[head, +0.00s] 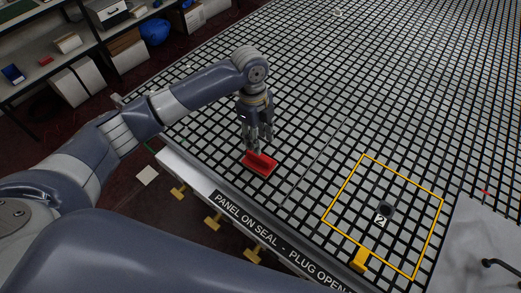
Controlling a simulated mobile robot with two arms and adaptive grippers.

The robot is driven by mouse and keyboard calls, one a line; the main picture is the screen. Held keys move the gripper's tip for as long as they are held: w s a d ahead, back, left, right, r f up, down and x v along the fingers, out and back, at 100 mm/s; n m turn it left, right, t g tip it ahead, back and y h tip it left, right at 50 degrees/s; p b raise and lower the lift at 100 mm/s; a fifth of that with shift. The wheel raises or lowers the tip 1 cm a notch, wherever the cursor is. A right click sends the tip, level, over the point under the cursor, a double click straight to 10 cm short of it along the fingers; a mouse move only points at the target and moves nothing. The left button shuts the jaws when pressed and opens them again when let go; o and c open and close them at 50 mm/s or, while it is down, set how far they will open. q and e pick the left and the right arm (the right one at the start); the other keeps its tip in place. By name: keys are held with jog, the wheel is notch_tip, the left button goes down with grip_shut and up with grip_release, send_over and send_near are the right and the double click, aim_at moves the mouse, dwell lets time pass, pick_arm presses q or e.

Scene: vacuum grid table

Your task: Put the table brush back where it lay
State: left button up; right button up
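The red table brush (260,164) lies on or just above the grid near the table's front left edge. My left gripper (259,147) points down directly over it, with its fingertips at the brush's upper side. The fingers partly cover the brush. I cannot tell whether they are closed on it or whether the brush touches the grid. My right gripper is not in view.
The black-and-grey grid table (330,90) is mostly bare. A yellow outlined square (331,204) holds a dark round fitting (386,210) marked 2. A yellow block (359,259) sits at the front edge. A grey panel (470,235) with a black handle lies right.

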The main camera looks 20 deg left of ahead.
pick_arm(q)
jog(key=shift+a+r, duration=0.15)
jog(key=shift+r, duration=1)
jog(key=shift+a+r, duration=0.1)
jog(key=shift+r, duration=1.05)
jog(key=shift+d+f, duration=0.1)
